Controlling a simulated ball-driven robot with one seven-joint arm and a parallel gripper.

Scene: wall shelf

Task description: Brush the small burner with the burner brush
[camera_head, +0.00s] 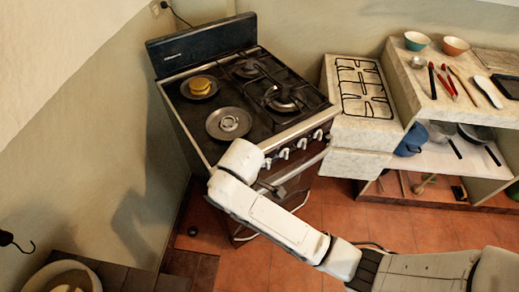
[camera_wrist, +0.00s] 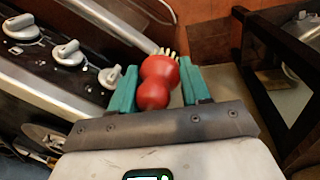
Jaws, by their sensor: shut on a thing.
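My gripper (camera_wrist: 155,82) is shut on the burner brush (camera_wrist: 158,72), whose red rounded handle sits between the two teal fingers. Pale bristles show at its far end in the wrist view. In the head view my white arm hides most of the gripper and the brush, in front of the stove (camera_head: 180,134). I cannot tell for certain which is the small burner. The brush is apart from both.
Stove knobs (camera_wrist: 69,53) lie close on the left in the wrist view. Black grates (camera_head: 283,100) cover the right burners. A counter (camera_head: 350,128) with a loose grate (camera_head: 363,88) stands right of the stove, then a shelf with bowls and utensils. Tiled floor is open below.

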